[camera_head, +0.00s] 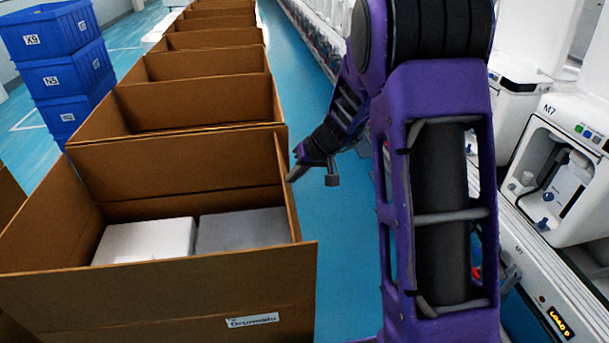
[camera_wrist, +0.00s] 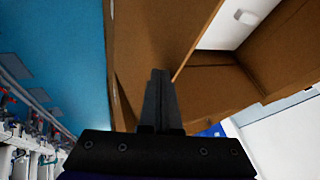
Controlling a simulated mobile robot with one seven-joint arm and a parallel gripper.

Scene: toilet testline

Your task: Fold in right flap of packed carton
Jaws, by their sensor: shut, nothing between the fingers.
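The packed carton (camera_head: 150,300) is the nearest open brown box, with a white box (camera_head: 147,240) and a grey box (camera_head: 240,229) inside. Its right flap (camera_head: 286,195) stands up, seen nearly edge-on. My gripper (camera_head: 291,177) is shut and empty, with its tip at the far part of that flap, on its right side. In the wrist view, the shut fingers (camera_wrist: 159,75) lie in front of a brown panel (camera_wrist: 160,30). Whether they touch it I cannot tell. A white surface inside the carton shows at the upper right there.
Several more open cartons (camera_head: 195,100) stand in a row behind. Blue crates (camera_head: 64,65) are stacked at the left. A machine line (camera_head: 560,190) runs along the right. Blue floor (camera_head: 335,240) lies clear between the cartons and the line.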

